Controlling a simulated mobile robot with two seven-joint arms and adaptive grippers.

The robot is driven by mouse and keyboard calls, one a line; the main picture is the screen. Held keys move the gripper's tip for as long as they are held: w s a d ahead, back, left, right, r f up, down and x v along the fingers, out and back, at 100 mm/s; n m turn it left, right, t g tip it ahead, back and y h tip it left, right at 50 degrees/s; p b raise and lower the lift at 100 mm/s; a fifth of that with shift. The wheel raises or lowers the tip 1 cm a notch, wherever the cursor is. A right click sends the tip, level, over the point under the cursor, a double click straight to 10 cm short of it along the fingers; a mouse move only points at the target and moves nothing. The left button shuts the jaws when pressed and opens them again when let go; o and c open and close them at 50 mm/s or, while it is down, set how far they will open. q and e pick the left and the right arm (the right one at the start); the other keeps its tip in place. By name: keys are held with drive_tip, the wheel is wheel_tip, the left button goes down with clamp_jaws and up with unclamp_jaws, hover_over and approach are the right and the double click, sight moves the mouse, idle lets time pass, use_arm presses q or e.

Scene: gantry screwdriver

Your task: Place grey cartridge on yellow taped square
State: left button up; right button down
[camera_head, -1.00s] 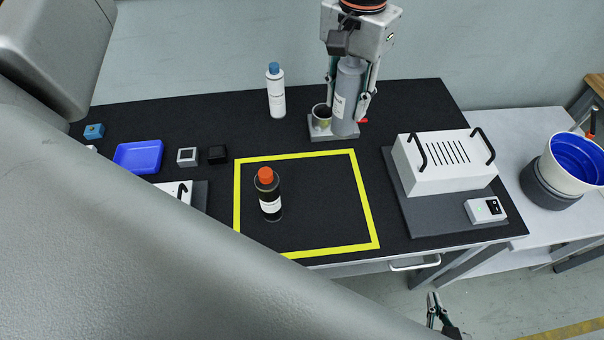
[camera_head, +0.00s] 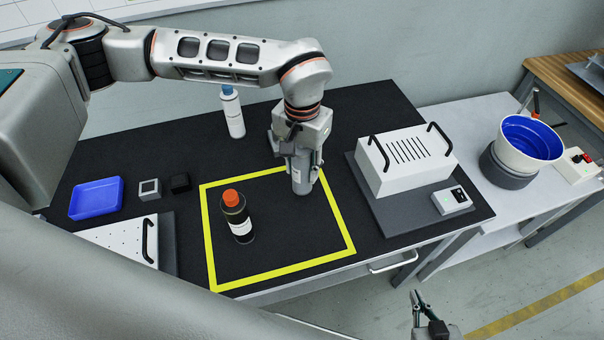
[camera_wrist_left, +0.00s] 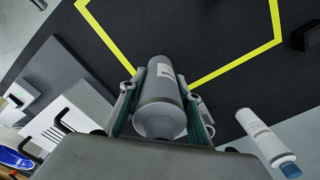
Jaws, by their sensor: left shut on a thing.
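The grey cartridge (camera_head: 301,176) is upright in my left gripper (camera_head: 299,160), which is shut around it. In the head view its lower end overlaps the back right corner of the yellow taped square (camera_head: 341,222). I cannot tell whether it touches the table. In the left wrist view the cartridge (camera_wrist_left: 159,90) sits between the fingers with its label showing, and the yellow tape (camera_wrist_left: 232,67) runs beyond it. My right gripper (camera_head: 417,297) is small at the lower edge, empty, its fingers apart, off the table's front.
A dark bottle with an orange cap (camera_head: 237,218) stands inside the square, on the left. A white bottle (camera_head: 232,112) stands behind it. A white box with handles (camera_head: 405,162) is to the right. A blue tray (camera_head: 97,198) lies left. The square's front right is clear.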

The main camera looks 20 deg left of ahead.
sight(302, 176)
use_arm(q)
drive_tip(key=shift+f, duration=1.5)
drive_tip(key=shift+f, duration=0.2)
drive_tip(key=o, duration=1.1)
drive_tip(key=shift+o, duration=0.2)
wheel_tip(302, 176, up, 12)
drive_tip(key=shift+r, duration=0.2)
